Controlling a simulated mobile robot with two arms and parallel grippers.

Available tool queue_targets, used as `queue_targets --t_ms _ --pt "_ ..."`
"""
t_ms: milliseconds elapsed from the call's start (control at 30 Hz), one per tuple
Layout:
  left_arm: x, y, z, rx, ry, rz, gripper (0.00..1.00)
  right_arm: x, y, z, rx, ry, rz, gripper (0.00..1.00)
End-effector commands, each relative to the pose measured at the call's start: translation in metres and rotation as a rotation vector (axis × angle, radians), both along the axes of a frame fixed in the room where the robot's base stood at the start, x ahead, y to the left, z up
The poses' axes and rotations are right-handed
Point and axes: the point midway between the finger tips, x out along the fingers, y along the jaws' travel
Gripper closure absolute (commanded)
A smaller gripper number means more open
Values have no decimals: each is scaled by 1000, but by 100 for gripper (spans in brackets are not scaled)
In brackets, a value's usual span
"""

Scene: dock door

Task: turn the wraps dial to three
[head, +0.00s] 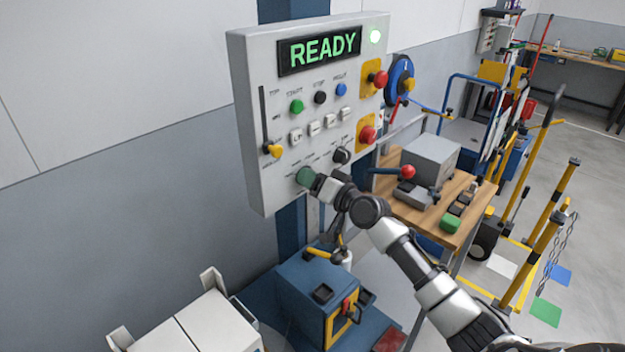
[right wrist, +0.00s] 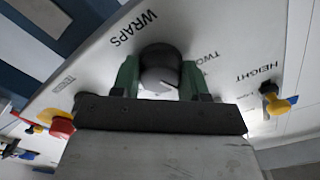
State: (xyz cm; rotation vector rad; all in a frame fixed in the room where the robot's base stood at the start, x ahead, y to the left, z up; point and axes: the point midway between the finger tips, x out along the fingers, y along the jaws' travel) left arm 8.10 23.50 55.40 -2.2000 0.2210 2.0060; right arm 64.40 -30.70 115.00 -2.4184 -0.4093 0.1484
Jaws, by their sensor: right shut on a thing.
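The wraps dial (right wrist: 160,68) is a dark grey round knob under the printed word WRAPS in the right wrist view. In the head view, my right gripper (head: 307,177) is at the panel's lower edge and hides the dial. My left gripper is not in view.
The grey control panel (head: 255,180) has a lit READY display (head: 319,50), several buttons, a black knob (head: 341,155) and red stop buttons. A slider with a yellow handle (head: 273,151) is close to the gripper's left. A wooden bench (head: 465,187) stands to the right, a blue machine (head: 305,290) below.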

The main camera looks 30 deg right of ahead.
Motion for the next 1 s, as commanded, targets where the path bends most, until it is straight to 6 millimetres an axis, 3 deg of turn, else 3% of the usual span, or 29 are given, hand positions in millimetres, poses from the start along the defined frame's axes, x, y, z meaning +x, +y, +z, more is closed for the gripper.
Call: queue_targets --t_ms 367,400,533,833,1000 --pt "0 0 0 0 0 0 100 0 0 0 4 0 -1 79" --pt "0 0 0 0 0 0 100 0 0 1 4 0 -1 51" --pt "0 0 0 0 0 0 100 0 0 0 4 1 -1 31" --pt "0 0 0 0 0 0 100 -1 -1 0 3 1 0 30" --pt "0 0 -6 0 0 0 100 -19 -7 -2 1 2 0 30"
